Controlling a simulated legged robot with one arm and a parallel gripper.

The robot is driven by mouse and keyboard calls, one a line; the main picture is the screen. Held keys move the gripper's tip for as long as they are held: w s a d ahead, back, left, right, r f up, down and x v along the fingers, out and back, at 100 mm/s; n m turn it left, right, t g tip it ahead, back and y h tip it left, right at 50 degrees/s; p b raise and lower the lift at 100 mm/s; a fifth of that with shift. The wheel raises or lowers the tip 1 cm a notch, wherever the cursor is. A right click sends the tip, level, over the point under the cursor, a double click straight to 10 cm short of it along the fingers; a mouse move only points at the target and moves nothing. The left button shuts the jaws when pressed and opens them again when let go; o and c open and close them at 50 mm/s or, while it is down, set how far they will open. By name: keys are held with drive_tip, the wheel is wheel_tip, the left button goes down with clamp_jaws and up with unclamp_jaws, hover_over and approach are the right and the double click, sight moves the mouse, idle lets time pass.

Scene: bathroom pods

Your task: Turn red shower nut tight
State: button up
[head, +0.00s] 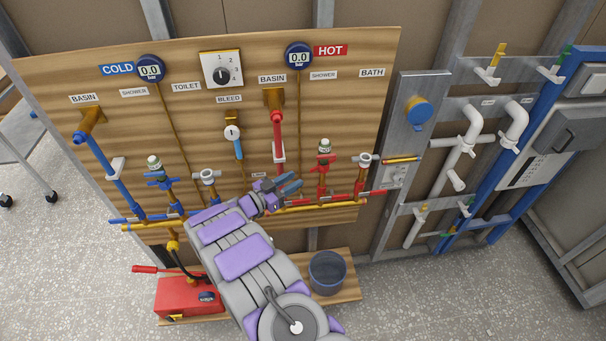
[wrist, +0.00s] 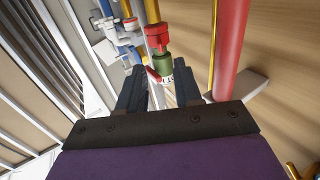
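The red shower fitting (head: 323,165) stands on the hot side of the wooden board, with a green-and-white cap (head: 325,146) above it. In the wrist view its red nut-like part (wrist: 158,36) and green part (wrist: 162,64) show just beyond my fingertips, roughly between them. My gripper (head: 290,186) is left of and a little below the fitting in the head view. In the wrist view my gripper (wrist: 159,82) is open, with a clear gap between its fingers and nothing visibly held. I cannot tell whether a finger touches the fitting.
The red basin pipe (head: 278,130) runs close by, and also shows at the right in the wrist view (wrist: 230,45). A yellow pipe (head: 325,206) runs below. Another red fitting (head: 362,175) stands to the right. A dark bucket (head: 327,272) and red pump box (head: 190,295) are below.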

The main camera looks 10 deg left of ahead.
drive_tip(key=v, duration=1)
drive_tip(key=shift+a, duration=0.15)
